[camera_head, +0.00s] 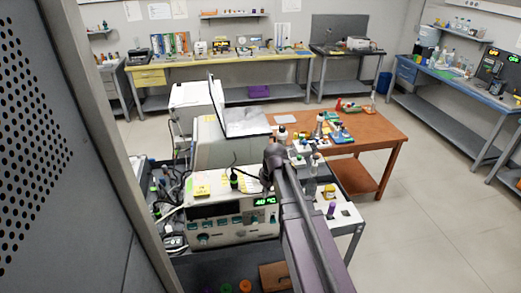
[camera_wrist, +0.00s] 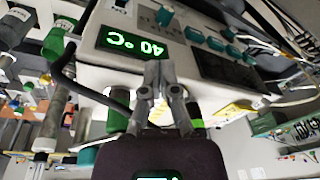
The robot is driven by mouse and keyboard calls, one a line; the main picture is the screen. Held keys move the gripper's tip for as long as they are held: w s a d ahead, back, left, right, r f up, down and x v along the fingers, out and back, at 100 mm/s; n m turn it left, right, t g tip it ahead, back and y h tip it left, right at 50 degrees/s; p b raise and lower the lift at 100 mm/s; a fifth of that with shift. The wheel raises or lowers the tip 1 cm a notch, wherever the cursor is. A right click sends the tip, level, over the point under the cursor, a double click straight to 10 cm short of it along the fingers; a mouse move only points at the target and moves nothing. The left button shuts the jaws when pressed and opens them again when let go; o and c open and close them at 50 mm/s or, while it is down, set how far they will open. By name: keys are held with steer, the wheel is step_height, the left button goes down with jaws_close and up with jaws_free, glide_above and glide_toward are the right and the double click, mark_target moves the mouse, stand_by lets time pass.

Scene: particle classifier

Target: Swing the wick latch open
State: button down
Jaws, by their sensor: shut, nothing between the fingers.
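The particle classifier (camera_head: 222,215) is a pale benchtop instrument with a green-lit 40 °C display (camera_head: 265,201), left of my arm in the head view. In the wrist view the same display (camera_wrist: 138,43) and front panel fill the upper part. I cannot clearly pick out the wick latch in either view. My gripper (camera_wrist: 158,68) is shut and empty, its fingertips just below the display in the picture. I cannot tell whether they touch the panel. In the head view my wrist and arm hide much of the area around the gripper.
A dark bottle with a green band (camera_head: 234,178) stands on the instrument. A black hose (camera_wrist: 85,88) curves left of my fingers in the wrist view. An open laptop (camera_head: 240,120) sits behind. A brown table (camera_head: 375,130) holds small items. The floor (camera_head: 430,220) at right is clear.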

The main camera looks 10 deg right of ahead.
steer(key=w+r+n+t+y+p, duration=0.1)
steer(key=w+r+n+p, duration=0.4)
steer(key=w+r+p, duration=0.6)
steer(key=w+r, duration=0.2)
steer(key=w, duration=0.1)
steer(key=shift+w+d+r, duration=0.2)
steer(key=shift+d, duration=0.15)
steer(key=shift+f, duration=0.25)
steer(key=b+x, duration=0.4)
steer(key=x, duration=0.1)
steer(key=b+x, duration=0.4)
steer(key=b, duration=0.1)
steer(key=shift+w+a+f+b, duration=0.2)
steer(key=shift+a+f+b, duration=0.1)
steer(key=shift+s+d+r, duration=0.1)
steer(key=shift+s+d, duration=0.5)
steer(key=shift+d, duration=0.2)
steer(key=shift+s+d, duration=0.55)
steer(key=shift+d, duration=0.2)
steer(key=shift+s+a+n+y, duration=0.1)
steer(key=shift+a+n+y, duration=0.1)
steer(key=shift+n+y, duration=0.15)
steer(key=shift+d, duration=0.1)
